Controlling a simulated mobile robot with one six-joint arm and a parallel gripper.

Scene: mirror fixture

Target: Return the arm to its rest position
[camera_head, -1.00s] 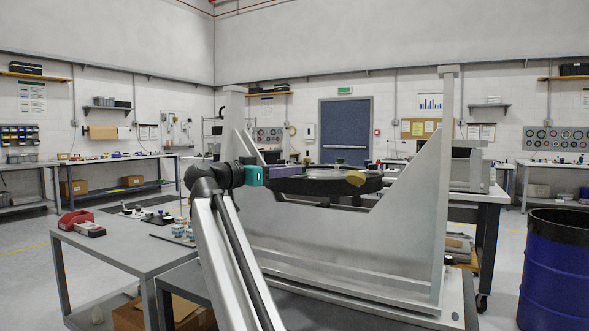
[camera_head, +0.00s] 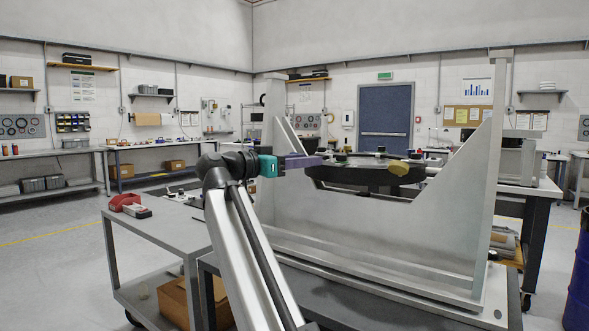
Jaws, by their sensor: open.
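My arm (camera_head: 244,250) rises from the bottom of the picture, with its dark joint at the top left of the fixture. Beyond the joint are a teal wrist part and my purple gripper (camera_head: 312,160), pointing right. The gripper is open, but its fingers are small and hard to make out. It appears at the left edge of the round dark mirror mount (camera_head: 365,178); I cannot tell whether they touch. The mount sits between the two uprights of the pale grey fixture (camera_head: 370,235). A yellow knob (camera_head: 397,168) is on the mount's right side.
A grey cart (camera_head: 160,228) with a red item (camera_head: 123,201) on top stands left of my arm. A cardboard box (camera_head: 180,300) is below. A blue drum (camera_head: 579,280) is at the right edge. Open floor (camera_head: 50,270) lies at the left.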

